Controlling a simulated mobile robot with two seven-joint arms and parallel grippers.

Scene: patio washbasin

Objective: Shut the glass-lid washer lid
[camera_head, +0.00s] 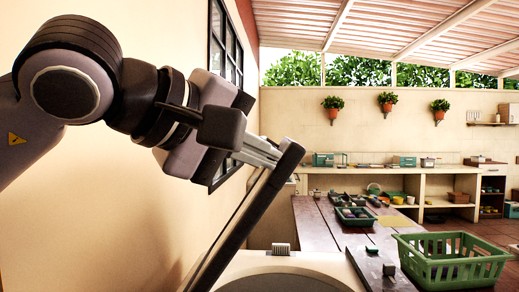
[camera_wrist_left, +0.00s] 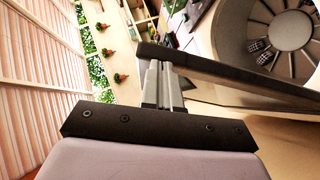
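The washer (camera_head: 240,262) stands at the bottom of the head view, with its round drum opening partly in frame. Its lid (camera_head: 237,225) is raised and tilted, seen nearly edge-on as a dark-framed panel. In the left wrist view the lid's dark frame (camera_wrist_left: 230,72) crosses past the fingertips, and the ribbed metal drum (camera_wrist_left: 285,28) shows behind it. My left gripper (camera_head: 277,154) is at the lid's upper edge. Its fingers (camera_wrist_left: 163,82) look closed together, with nothing seen between them. I cannot tell whether they touch the lid. My right gripper is out of view.
A wall with a window (camera_head: 226,50) is close on the left. Shelves (camera_head: 425,185) line the back wall.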

